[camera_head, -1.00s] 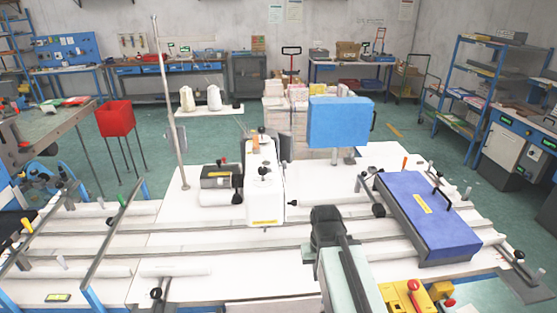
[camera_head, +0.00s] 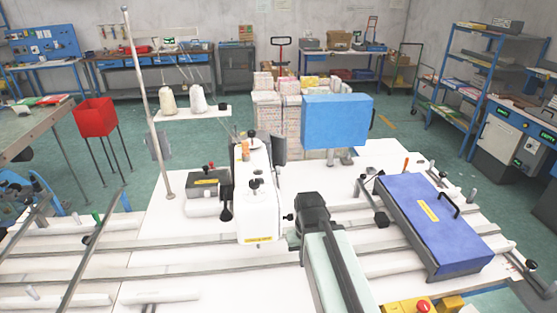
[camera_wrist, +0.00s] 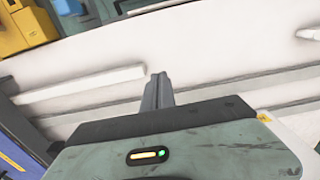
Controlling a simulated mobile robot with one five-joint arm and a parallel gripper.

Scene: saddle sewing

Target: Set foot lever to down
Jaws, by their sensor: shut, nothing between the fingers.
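The white sewing head (camera_head: 258,205) stands mid-table in the head view.
A blue box (camera_head: 425,222) with a black handle lies on the right of the table. A blue panel (camera_head: 337,121) stands behind the head. A tall pole (camera_head: 148,110) rises at the left. Long rails cross the table. A yellow control box (camera_head: 408,307) is at the front.

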